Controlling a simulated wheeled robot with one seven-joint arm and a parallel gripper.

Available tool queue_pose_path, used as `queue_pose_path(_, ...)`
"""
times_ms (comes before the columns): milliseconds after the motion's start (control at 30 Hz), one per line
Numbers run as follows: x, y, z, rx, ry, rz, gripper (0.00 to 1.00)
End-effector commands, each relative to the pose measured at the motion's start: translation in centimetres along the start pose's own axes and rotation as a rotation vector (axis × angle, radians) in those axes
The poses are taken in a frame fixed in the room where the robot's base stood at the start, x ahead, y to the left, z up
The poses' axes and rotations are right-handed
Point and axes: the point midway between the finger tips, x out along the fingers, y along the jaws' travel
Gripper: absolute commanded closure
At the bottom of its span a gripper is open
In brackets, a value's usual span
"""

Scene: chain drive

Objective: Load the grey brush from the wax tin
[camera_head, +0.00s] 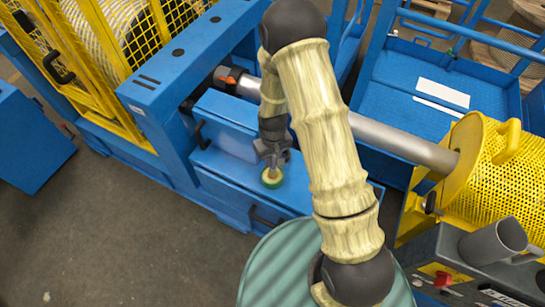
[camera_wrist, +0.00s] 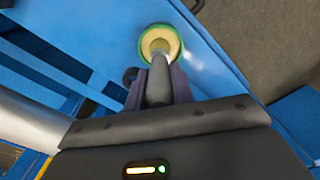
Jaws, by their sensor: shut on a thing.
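The wax tin (camera_head: 272,183) is a small round green tin with pale yellow wax in it. It stands on the blue ledge of the machine, below my gripper (camera_head: 272,158). In the wrist view the green tin (camera_wrist: 180,45) is at the top, just beyond the fingertips. My gripper (camera_wrist: 158,86) is shut on the grey brush (camera_wrist: 158,92), which points at the tin. The brush's far end overlaps the middle of the wax in the picture. I cannot tell whether it touches the wax. In the head view the brush is mostly hidden by the gripper.
The blue ledge (camera_head: 232,170) lies under the tin, with a blue box face behind it. A thick grey shaft (camera_head: 400,142) runs to a yellow perforated drum (camera_head: 500,165) at right. A grey mug (camera_head: 492,243) stands at lower right. Grey floor (camera_head: 120,230) is clear at left.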

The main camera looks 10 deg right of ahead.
Motion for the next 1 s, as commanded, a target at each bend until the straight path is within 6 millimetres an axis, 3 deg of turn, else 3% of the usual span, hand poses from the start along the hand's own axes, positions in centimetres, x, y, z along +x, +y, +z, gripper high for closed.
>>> queue_pose_path(1000, -6.7, 0.0, -0.1, -0.001, 0.002, 0.000, 0.99)
